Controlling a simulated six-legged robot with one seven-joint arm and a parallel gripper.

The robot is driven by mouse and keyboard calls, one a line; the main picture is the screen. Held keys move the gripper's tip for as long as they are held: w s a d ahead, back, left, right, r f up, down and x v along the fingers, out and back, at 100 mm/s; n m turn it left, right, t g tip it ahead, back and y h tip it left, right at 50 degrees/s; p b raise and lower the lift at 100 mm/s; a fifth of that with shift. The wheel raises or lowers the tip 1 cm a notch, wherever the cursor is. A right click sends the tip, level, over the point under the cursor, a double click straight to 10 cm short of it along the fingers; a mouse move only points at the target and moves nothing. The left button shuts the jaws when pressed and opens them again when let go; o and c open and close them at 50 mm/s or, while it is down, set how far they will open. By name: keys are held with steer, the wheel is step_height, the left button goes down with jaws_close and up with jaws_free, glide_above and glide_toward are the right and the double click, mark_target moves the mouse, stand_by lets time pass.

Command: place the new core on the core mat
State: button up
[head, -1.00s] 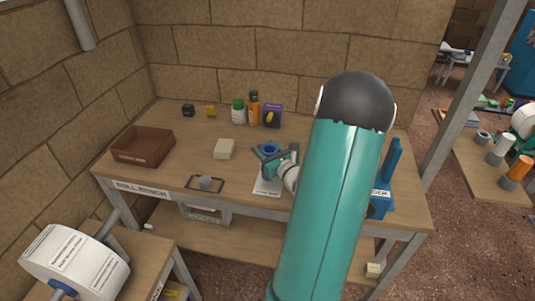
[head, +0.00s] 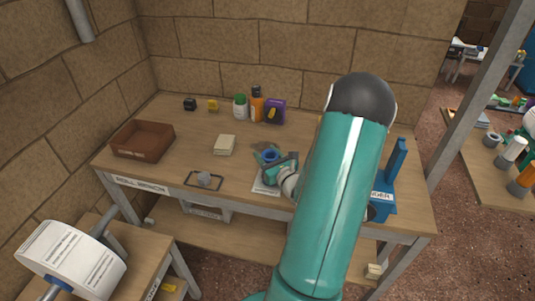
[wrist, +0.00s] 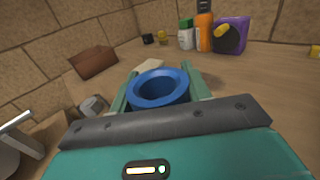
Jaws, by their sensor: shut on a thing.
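A blue hollow core (head: 270,155) sits between the fingers of my gripper (head: 271,165). In the wrist view the blue core (wrist: 160,88) shows its round open top, with a green finger on each side; my gripper (wrist: 158,94) is shut on it. It is over the bench near a white printed sheet (head: 264,188); I cannot tell its height. A dark-edged rectangle (head: 189,182) lies left of the sheet with a grey plug-like piece (head: 204,179) on it. I cannot tell which of these flat pieces is the core mat.
A brown tray (head: 142,140) stands at the left of the bench. A pale block (head: 225,145) lies mid-bench. Bottles (head: 257,104) and a purple box (head: 275,111) stand at the back. A blue stand (head: 393,180) is at the right, and a white roll (head: 70,262) at front left.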

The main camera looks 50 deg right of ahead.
steer(key=shift+d+f, duration=0.1)
steer(key=shift+f, duration=0.05)
steer(key=o, duration=1.3)
steer(key=shift+f, duration=0.1)
steer(key=shift+c, duration=0.2)
